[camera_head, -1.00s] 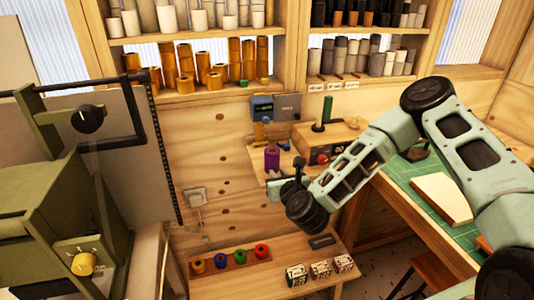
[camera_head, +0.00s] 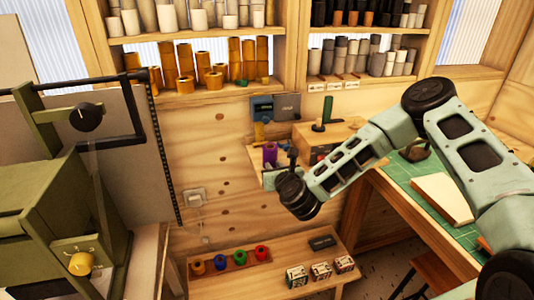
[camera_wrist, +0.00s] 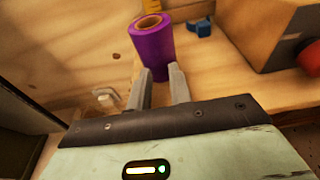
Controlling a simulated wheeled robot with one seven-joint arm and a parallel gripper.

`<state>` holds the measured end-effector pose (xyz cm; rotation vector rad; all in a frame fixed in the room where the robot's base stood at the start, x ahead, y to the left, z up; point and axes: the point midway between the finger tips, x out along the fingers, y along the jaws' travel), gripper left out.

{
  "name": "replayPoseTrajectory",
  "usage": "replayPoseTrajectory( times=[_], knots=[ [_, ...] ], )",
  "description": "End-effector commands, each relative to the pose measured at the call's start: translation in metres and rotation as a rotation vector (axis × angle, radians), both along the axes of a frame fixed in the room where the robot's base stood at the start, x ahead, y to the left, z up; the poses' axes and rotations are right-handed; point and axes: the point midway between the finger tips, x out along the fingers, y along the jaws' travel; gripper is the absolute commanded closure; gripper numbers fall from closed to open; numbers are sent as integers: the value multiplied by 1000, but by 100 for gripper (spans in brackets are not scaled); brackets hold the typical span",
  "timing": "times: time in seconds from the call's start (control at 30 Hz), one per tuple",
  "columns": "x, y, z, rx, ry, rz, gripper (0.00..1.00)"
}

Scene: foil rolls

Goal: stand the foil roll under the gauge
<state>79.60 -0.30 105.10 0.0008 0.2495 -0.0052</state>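The purple foil roll (camera_head: 270,153) is upright or nearly so at the small wooden shelf on the back wall. In the wrist view the roll (camera_wrist: 154,46) shows its tan open core at the top. My gripper (camera_wrist: 160,72) has one finger on each side of the roll's lower part and appears shut on it. Whether its base touches the shelf is unclear. In the head view my gripper (camera_head: 291,162) is just right of the roll, partly hidden by my wrist. The gauge appears to be the blue-grey wall box (camera_head: 262,107) above.
A wooden block with a red knob (camera_wrist: 300,50) stands right of the roll; a small blue piece (camera_wrist: 200,28) lies behind it. Below is a bench (camera_head: 235,283) with several coloured rolls in a rack (camera_head: 231,261) and small boxes (camera_head: 320,271). A green machine (camera_head: 60,210) stands left.

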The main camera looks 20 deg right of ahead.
Motion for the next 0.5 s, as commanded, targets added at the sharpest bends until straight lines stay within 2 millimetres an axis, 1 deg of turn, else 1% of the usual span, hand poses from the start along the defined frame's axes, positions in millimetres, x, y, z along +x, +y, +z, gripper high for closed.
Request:
replayPoseTrajectory(
  times=[0.5],
  knots=[
    [23, -1, -1, 0, 0, -2, 80]
  ],
)
